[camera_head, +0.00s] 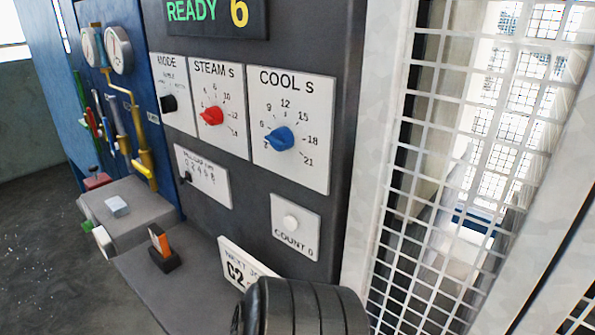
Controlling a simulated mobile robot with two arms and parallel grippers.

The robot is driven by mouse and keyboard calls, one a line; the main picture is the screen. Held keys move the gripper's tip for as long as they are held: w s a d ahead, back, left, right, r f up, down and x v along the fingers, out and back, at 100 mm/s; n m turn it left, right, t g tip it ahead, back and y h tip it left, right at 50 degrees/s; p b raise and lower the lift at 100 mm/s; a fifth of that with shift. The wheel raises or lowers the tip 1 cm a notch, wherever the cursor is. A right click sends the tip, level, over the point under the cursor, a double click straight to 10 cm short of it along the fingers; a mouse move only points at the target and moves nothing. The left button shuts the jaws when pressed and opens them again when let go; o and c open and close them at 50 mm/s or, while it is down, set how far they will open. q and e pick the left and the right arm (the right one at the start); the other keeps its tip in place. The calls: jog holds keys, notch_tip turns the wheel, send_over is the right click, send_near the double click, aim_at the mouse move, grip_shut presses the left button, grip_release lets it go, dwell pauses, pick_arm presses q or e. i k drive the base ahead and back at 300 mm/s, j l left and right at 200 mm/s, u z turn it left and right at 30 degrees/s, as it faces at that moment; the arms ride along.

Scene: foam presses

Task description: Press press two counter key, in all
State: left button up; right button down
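The counter key is a round white button (291,222) on a pale plate labelled "COUNT 0" (296,242). The plate is on the lower right of the dark grey press panel (255,190). Nothing covers the key. A black ribbed rounded part, which looks like a piece of my own arm, stands at the bottom centre, below the plate and apart from it in the picture. No fingertips of either gripper show.
Above are a blue COOL knob (280,139), a red STEAM knob (212,115), a black MODE knob (168,103) and a "READY 6" display (216,14). A white mesh guard (440,170) stands right. A grey ledge (150,270) holds an orange-topped block (161,245).

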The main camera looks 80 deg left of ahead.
aim_at(290, 222)
jog(key=u, duration=0.95)
jog(key=i+u, duration=0.1)
jog(key=u, duration=0.35)
jog(key=j+u, duration=0.1)
jog(key=u, duration=0.85)
jog(key=i+u, duration=0.1)
jog(key=u, duration=0.35)
